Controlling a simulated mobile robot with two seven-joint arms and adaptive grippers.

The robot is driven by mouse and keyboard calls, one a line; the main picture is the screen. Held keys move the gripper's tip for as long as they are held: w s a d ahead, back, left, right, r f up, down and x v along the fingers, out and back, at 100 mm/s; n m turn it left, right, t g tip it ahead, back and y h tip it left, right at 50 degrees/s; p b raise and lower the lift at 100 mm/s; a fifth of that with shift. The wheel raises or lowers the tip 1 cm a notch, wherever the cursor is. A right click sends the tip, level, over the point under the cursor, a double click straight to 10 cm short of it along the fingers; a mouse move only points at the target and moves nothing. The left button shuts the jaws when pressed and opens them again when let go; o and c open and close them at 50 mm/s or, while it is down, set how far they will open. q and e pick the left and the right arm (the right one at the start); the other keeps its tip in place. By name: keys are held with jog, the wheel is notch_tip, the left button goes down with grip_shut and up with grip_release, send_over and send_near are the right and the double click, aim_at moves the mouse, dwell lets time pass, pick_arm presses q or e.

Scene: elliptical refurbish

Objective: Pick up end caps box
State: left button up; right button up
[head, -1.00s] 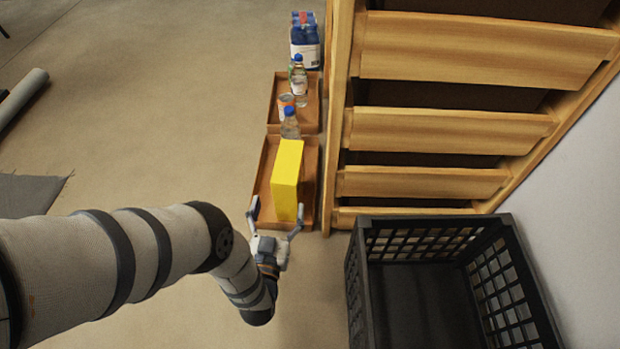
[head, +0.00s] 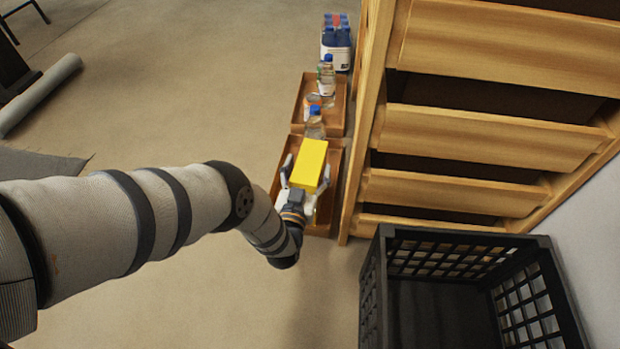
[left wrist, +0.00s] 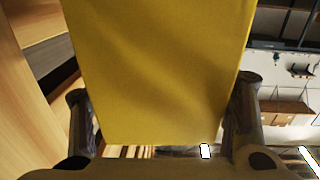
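The yellow box (head: 308,165), which I take to be the end caps box, stands in the nearer wooden tray (head: 277,190). In the left wrist view the box (left wrist: 160,70) fills the middle of the picture. My left gripper (head: 306,172) is at the near end of the box. It is open, with one finger on either side of the box; any gaps look small. Its fingers also show in the left wrist view (left wrist: 160,95), close to the box's edges. The gripper hides the box's near face. My right gripper is not in view.
A second tray (head: 337,117) and a blue bottle pack (head: 336,45) are farther back. A wooden shelf unit (head: 440,185) rises close on the right. A black crate (head: 372,300) stands front right.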

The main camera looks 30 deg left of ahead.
pick_arm(q)
grip_shut()
jog(key=shift+r, duration=0.1)
